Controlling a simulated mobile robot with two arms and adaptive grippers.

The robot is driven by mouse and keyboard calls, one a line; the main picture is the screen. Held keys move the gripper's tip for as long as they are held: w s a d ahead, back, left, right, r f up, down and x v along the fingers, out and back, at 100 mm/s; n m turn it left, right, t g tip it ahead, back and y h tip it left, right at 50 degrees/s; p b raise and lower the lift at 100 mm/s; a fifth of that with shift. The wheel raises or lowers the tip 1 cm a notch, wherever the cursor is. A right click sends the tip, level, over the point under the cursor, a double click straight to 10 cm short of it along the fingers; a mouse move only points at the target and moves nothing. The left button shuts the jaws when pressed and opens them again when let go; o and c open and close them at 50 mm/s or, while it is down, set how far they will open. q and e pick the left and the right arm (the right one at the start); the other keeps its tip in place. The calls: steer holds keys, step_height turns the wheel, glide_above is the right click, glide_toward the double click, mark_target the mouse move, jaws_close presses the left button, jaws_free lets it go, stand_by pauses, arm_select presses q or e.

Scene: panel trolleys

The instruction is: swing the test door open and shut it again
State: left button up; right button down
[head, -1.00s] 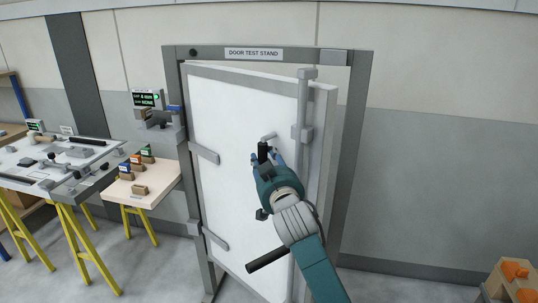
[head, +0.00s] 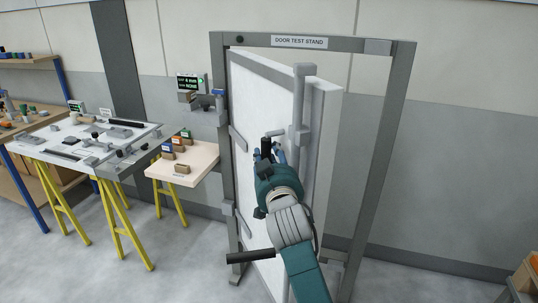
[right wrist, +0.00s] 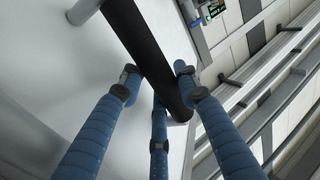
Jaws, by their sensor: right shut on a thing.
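The white test door (head: 262,190) hangs in the grey frame of the door test stand (head: 391,130), in the head view. Its left side is at the frame's left post, and its right edge stands swung out from the frame toward me, leaving a wide gap at the right. My right gripper (head: 271,155) is at the door's face, shut on a black bar handle. In the right wrist view the handle (right wrist: 150,55) runs between the blue fingers (right wrist: 155,95), with the white door face behind it. My left gripper is not in view.
A beige side table (head: 203,160) with small blocks stands left of the frame. A grey worktable (head: 60,137) on yellow trestles is farther left. A dark bar (head: 250,256) juts out low in front of the door.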

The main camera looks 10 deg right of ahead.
steer(key=c, duration=1.4)
jaws_free()
steer(key=shift+s+d+f, duration=0.15)
steer(key=shift+d+f, duration=0.1)
steer(key=shift+f, duration=0.3)
steer(key=shift+o, duration=0.6)
steer(key=shift+s+d+r, duration=0.15)
steer(key=shift+s+r, duration=0.3)
steer(key=shift+r, duration=0.05)
steer(key=shift+w, duration=0.2)
steer(key=s+a, duration=0.1)
steer(key=s, duration=1.1)
steer(key=shift+f, duration=0.1)
